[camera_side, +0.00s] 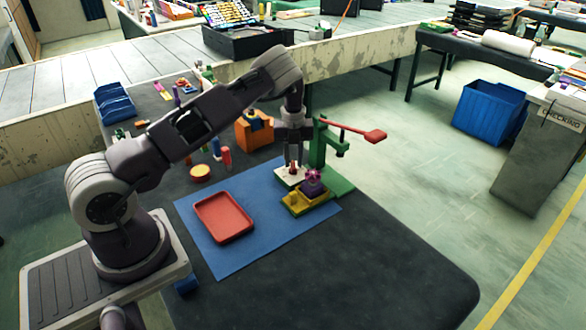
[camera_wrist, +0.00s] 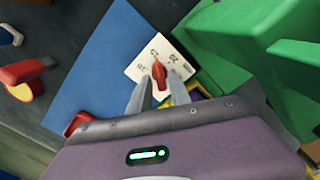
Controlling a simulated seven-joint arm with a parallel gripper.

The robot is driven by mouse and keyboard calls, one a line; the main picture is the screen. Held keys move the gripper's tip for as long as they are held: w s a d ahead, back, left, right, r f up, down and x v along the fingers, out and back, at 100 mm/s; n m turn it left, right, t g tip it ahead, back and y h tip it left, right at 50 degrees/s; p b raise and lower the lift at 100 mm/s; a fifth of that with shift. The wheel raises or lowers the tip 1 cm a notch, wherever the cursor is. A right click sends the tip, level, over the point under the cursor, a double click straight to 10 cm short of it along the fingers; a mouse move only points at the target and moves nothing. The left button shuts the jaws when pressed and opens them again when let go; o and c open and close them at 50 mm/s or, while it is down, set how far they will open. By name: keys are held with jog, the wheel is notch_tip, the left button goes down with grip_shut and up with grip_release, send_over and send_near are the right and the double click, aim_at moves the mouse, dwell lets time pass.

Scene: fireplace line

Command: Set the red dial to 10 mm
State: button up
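The red dial (camera_wrist: 159,72) is a pointed red knob on a white plate (camera_wrist: 140,70) with printed numbers around it. In the wrist view its tip points up between number marks; the digits are small and turned, and I cannot read the exact setting. My gripper (camera_wrist: 160,83) points down over the plate, one finger on each side of the dial. I cannot tell whether the fingers touch it. In the side view my gripper (camera_side: 293,166) is over the white plate (camera_side: 288,178), at the foot of a green press (camera_side: 317,148); the dial is barely visible there.
The green press has a red lever (camera_side: 350,130) reaching right. A yellow tray (camera_side: 300,203) with a purple piece (camera_side: 313,182) is close in front of the plate. A red tray (camera_side: 223,217) lies on the blue mat (camera_side: 190,215). An orange block (camera_side: 256,133) stands behind.

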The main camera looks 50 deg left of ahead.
aim_at(293, 164)
jog(key=shift+r, duration=0.1)
jog(key=shift+r, duration=1.4)
notch_tip(293, 164, up, 7)
jog(key=shift+o, duration=0.5)
